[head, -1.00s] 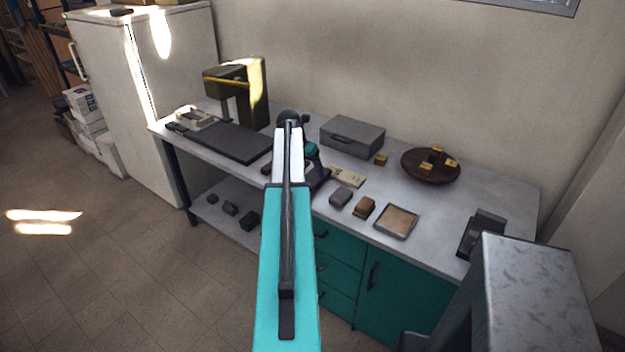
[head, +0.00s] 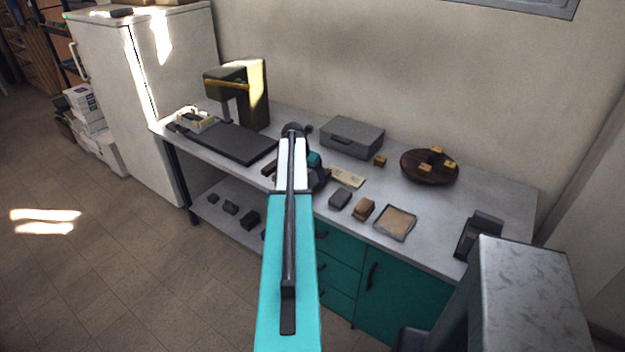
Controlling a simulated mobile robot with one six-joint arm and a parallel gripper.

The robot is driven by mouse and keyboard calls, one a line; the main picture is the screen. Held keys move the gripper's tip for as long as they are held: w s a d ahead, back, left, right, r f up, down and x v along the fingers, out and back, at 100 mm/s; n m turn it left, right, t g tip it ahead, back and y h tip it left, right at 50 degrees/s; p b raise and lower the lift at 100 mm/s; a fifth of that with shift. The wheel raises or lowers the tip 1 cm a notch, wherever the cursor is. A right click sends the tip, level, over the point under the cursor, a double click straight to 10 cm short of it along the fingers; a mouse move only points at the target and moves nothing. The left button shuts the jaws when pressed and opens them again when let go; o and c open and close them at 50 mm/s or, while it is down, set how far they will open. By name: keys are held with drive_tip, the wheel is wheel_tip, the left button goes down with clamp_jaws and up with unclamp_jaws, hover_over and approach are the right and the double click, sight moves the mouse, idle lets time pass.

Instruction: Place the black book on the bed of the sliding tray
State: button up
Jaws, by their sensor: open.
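A long dark flat tray bed (head: 240,143) lies on the bench at the left, in front of an olive press-like machine (head: 250,95). Its surface looks mostly bare. My gripper (head: 319,180) is mostly hidden behind my own arm, over the middle of the bench, right of the tray bed. It is open. A small dark block (head: 340,199), possibly the black book, lies just right of my gripper, apart from it. I cannot tell for sure which object is the black book. A brown block (head: 364,209) sits beside the dark one.
A grey case (head: 352,137) stands at the back. A round brown board (head: 430,167) with small yellowish blocks and a square shallow tray (head: 395,222) are to the right. A cream holder (head: 194,119) is at the bench's left end. Dark objects rest on the shelf below.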

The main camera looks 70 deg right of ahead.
drive_tip(key=shift+d+f, duration=0.2)
drive_tip(key=shift+f, duration=0.35)
drive_tip(key=c, duration=1.4)
drive_tip(key=shift+o, duration=0.2)
drive_tip(key=shift+r, duration=0.15)
drive_tip(key=shift+r+b, duration=0.9)
drive_tip(key=shift+r, duration=0.75)
drive_tip(key=s+a+r+b, duration=0.1)
drive_tip(key=a+b, duration=0.3)
drive_tip(key=a, duration=1.2)
drive_tip(key=shift+r, duration=0.25)
